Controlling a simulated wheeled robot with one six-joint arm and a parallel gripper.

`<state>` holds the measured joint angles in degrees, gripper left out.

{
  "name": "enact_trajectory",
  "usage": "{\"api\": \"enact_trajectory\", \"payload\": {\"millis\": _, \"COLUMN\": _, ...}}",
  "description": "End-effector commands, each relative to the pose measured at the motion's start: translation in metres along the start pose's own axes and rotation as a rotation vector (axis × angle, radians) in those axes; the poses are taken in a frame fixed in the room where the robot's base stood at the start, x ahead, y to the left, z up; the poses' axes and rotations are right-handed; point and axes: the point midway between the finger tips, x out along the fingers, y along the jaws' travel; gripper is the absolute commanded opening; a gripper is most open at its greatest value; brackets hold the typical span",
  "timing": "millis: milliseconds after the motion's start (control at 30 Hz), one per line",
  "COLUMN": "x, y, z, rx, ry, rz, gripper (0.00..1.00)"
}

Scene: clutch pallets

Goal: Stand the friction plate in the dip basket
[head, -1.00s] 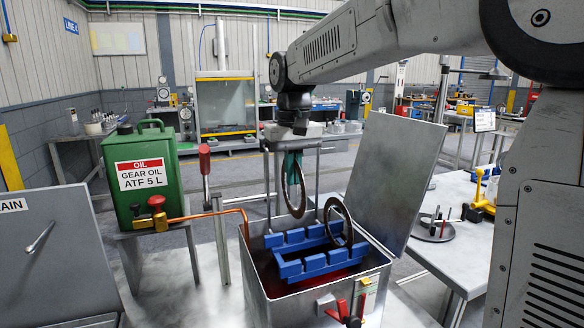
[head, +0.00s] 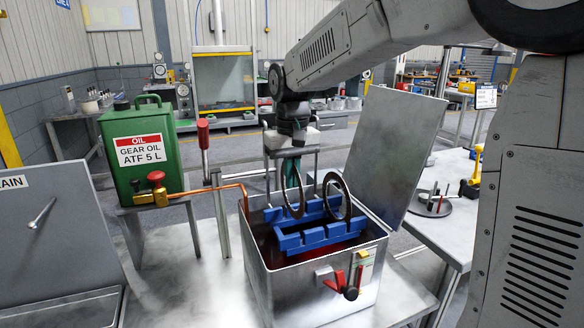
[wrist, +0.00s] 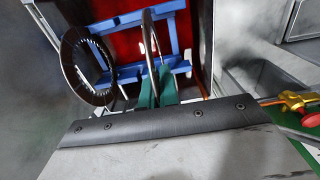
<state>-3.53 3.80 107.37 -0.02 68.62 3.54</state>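The friction plate (head: 302,200), a thin dark ring, hangs upright and edge-on below my gripper (head: 291,178). My gripper's green fingers (wrist: 155,88) are shut on its rim, with the plate (wrist: 146,32) between them in the wrist view. The dip basket is a blue slotted frame (head: 320,236) inside an open metal tank. The held plate's lower edge is at the basket's back rail, left of centre; I cannot tell whether it is seated in a slot or touching. A second ring plate (head: 347,203) stands in the basket to its right, also seen in the wrist view (wrist: 68,62).
The metal tank (head: 262,285) has red oil (wrist: 110,52) under the basket and a raised lid (head: 398,140) on the right. A copper pipe (head: 215,189) and red-handled lever (head: 204,140) are left, beside a green oil can (head: 140,175).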

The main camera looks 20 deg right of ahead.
Motion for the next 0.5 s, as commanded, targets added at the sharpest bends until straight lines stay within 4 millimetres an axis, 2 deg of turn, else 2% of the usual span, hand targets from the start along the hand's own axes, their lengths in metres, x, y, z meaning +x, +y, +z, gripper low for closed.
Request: {"api": "enact_trajectory", "payload": {"millis": 500, "x": 0.036, "y": 0.000, "z": 0.000, "rx": 0.000, "ry": -0.001, "rz": 0.000, "gripper": 0.00}}
